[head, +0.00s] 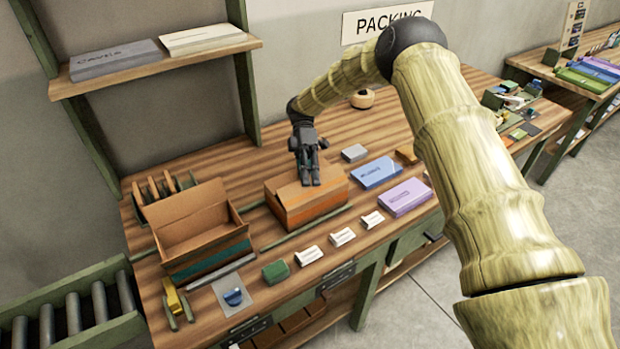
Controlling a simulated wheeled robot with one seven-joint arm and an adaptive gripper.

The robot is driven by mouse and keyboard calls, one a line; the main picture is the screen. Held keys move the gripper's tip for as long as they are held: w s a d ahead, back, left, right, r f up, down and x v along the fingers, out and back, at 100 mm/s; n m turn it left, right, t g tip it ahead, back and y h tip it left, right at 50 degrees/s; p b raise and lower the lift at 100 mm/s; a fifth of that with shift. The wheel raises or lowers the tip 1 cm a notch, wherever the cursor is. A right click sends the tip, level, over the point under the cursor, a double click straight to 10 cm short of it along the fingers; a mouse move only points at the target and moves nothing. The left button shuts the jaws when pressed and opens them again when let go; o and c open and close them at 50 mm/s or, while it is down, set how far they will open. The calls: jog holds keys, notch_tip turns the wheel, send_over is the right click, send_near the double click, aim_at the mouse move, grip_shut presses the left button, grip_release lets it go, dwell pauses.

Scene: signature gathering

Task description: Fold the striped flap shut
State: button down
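A brown cardboard box with an orange stripe (318,208) sits on the wooden packing table, its top looking mostly covered. My gripper (310,183) points down over the middle of this top, its fingertips at or just above it. The fingers look close together, but I cannot tell whether they are shut, or whether they touch the cardboard. A second brown box with a teal stripe (212,259) stands open to the left, with a raised panel at its left back. I cannot make out a separate striped flap; my gripper hides part of the orange-striped box's top.
Small white packets (343,237), a green block (275,271) and a tape-like yellow item (174,299) lie along the front. A blue box (375,173) and a purple box (405,197) lie to the right. A shelf (155,65) overhangs the back left.

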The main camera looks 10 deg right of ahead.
jog(key=c, duration=1.7)
grip_release()
jog(key=shift+r, duration=0.15)
